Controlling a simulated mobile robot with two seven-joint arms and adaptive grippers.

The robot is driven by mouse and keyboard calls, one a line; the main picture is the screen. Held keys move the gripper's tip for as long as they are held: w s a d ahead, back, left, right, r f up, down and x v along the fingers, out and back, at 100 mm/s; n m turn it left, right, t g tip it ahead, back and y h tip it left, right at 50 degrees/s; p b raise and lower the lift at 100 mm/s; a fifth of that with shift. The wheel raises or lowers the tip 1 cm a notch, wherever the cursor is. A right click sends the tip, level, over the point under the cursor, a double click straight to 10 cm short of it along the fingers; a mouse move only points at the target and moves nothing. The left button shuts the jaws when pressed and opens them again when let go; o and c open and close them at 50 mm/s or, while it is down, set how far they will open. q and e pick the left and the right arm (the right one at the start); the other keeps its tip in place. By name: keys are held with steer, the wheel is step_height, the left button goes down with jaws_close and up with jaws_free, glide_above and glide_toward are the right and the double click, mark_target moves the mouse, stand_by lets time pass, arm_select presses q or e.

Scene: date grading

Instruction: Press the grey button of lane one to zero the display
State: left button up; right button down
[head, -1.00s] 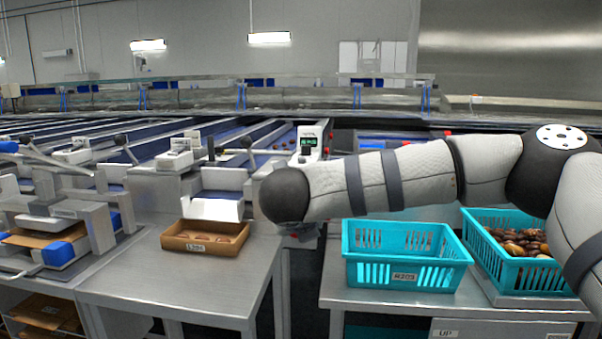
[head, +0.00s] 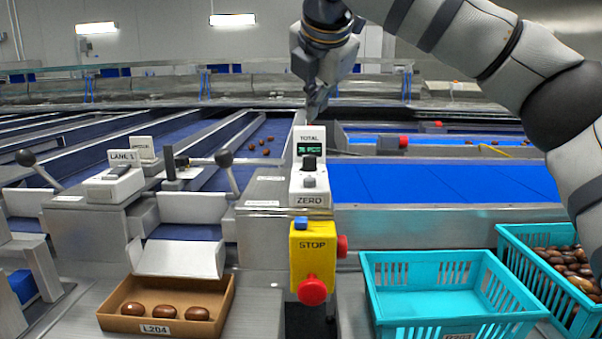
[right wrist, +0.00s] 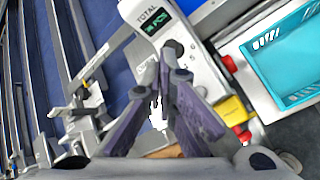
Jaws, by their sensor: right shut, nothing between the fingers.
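The white counter unit (head: 310,148) of lane one stands upright at the middle of the head view, with TOTAL above a lit green display (head: 309,149). The digits are too small to read surely. Below it are a black knob (head: 309,163) and the grey button (head: 309,182), over the word ZERO. My right gripper (head: 314,112) points down just above the unit's top in the head view, shut and empty. In the right wrist view its fingertips (right wrist: 173,62) overlap the unit's face below the display (right wrist: 155,18); the grey button cannot be made out there. Contact cannot be told. My left gripper is out of view.
A yellow STOP box (head: 313,250) with red buttons is below the unit. A LANE 1 sign (head: 123,157) and black-knobbed levers stand left. A cardboard box (head: 222,305) holds three dates. Turquoise crates (head: 375,290) are at right, one empty, one with dates.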

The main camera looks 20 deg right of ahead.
mark_target(314, 178)
steer(key=shift+s+f, duration=0.2)
steer(key=shift+f, duration=4.15)
steer(key=shift+f, duration=0.1)
steer(key=shift+f, duration=0.35)
steer(key=shift+f, duration=0.5)
steer(key=shift+r, duration=0.9)
